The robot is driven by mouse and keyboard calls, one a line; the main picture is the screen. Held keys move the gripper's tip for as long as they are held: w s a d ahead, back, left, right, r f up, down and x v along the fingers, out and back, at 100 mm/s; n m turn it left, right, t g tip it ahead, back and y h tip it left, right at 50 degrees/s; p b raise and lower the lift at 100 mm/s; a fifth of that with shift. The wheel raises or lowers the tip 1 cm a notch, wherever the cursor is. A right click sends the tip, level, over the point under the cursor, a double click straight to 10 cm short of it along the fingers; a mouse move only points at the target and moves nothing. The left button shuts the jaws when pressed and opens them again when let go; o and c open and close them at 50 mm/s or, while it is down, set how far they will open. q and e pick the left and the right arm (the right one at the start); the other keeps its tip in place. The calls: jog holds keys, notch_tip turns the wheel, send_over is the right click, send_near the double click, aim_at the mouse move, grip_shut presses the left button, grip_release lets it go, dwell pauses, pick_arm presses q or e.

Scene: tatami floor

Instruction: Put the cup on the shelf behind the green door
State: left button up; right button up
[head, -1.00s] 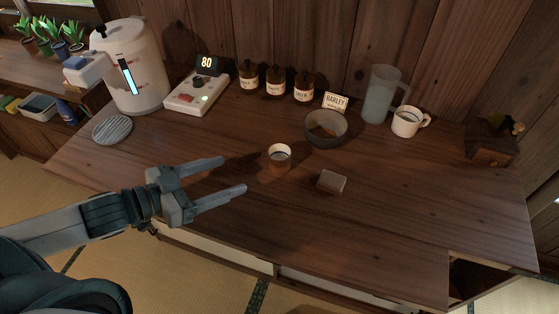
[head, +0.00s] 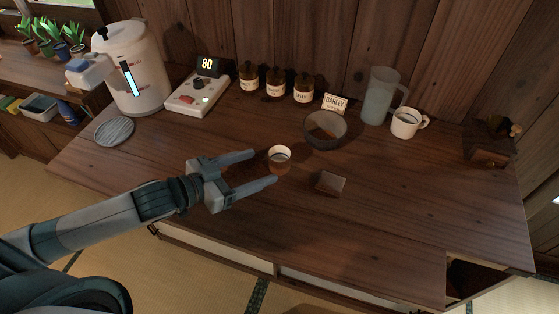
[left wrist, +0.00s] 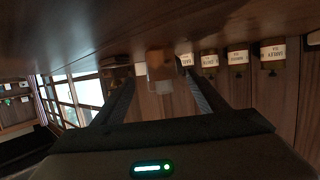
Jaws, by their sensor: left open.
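A small cup (head: 279,160), pale at the rim and brown lower down, stands upright on the dark wooden counter (head: 400,220). My left gripper (head: 264,168) is open, low over the counter, with its fingertips pointing at the cup from the left. The fingertips are at the cup's near side and nothing is gripped. In the left wrist view, the cup (left wrist: 160,65) shows ahead between the two spread fingers, and the picture is turned over. No green door shows in any view. My right gripper is not in view.
A brown block (head: 329,183) lies right of the cup, and a dark bowl (head: 325,131) stands behind it. A white mug (head: 406,123), a pitcher (head: 379,95), several labelled bottles (head: 275,84) and a large dispenser (head: 130,70) line the back. The counter's front right is clear.

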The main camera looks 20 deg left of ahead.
aim_at(270, 161)
pick_arm(q)
jog(key=shift+x, duration=1)
jog(key=shift+w+d+f, duration=0.15)
jog(key=shift+w+d, duration=0.15)
jog(key=shift+w, duration=0.15)
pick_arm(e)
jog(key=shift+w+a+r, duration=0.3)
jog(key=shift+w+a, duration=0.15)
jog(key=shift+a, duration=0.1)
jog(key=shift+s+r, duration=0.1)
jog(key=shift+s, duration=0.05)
pick_arm(q)
jog(key=shift+w+d+p, duration=0.3)
jog(key=shift+w+p, duration=0.15)
jog(key=shift+w, duration=0.05)
jog(key=p+x, duration=0.1)
jog(key=x, duration=0.2)
jog(key=shift+w+d, duration=0.1)
jog(key=shift+w, duration=0.2)
jog(key=shift+w+d+f, duration=0.1)
jog(key=shift+w, duration=0.05)
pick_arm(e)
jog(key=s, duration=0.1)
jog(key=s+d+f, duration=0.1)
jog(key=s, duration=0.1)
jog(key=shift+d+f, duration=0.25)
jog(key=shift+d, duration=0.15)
